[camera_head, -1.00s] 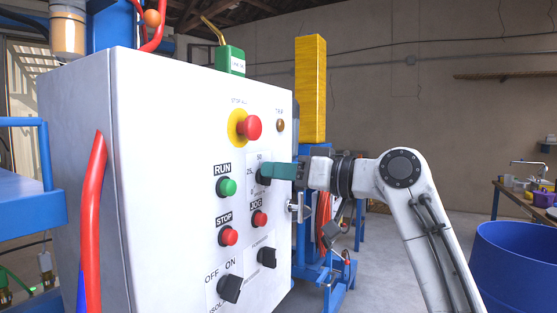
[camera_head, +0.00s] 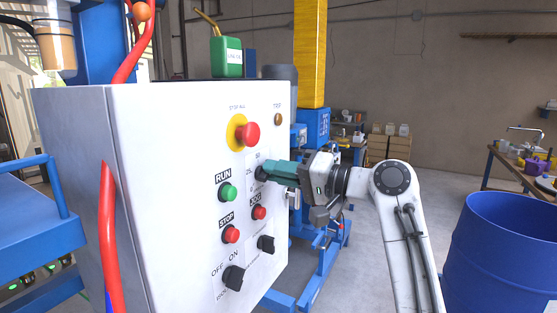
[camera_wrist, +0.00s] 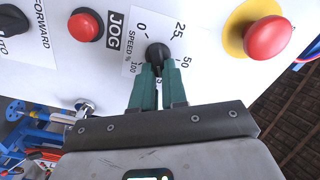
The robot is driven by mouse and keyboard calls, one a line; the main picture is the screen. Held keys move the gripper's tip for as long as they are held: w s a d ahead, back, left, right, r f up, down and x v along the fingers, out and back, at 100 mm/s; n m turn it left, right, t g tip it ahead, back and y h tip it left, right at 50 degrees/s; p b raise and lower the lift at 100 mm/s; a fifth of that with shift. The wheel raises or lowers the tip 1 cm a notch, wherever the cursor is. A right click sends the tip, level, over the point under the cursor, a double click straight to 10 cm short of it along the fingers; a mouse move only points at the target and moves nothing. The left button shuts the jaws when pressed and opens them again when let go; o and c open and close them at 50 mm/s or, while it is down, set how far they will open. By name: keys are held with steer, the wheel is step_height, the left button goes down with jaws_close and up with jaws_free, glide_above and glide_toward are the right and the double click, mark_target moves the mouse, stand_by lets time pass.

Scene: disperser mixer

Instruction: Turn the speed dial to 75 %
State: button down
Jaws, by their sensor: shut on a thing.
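The speed dial (camera_wrist: 158,51) is a black knob on a white label marked 0, 25, 50 and 100 with "SPEED %". In the head view the dial (camera_head: 261,174) sits on the white control panel, partly hidden by my fingers. My gripper (camera_wrist: 158,75) has its two teal fingers shut on the dial, one on each side. In the head view my gripper (camera_head: 268,172) reaches it from the right. The 75 mark is hidden behind the fingers. I cannot tell surely which mark the knob points at.
Around the dial are a red stop-all button (camera_head: 248,134) on a yellow ring, a green RUN button (camera_head: 228,191), a red STOP button (camera_head: 231,235), a red JOG button (camera_head: 259,212) and black selector switches (camera_head: 234,278). A blue drum (camera_head: 500,250) stands at the right.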

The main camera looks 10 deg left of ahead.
steer(key=shift+f+m+p, duration=0.1)
steer(key=shift+m+p, duration=0.2)
steer(key=shift+m, duration=0.2)
steer(key=shift+d, duration=0.1)
steer(key=c, duration=1.2)
jaws_free()
steer(key=shift+o, duration=0.2)
steer(key=b+v, duration=0.3)
steer(key=v, duration=0.7)
steer(key=shift+d, duration=0.35)
steer(key=shift+s, duration=0.1)
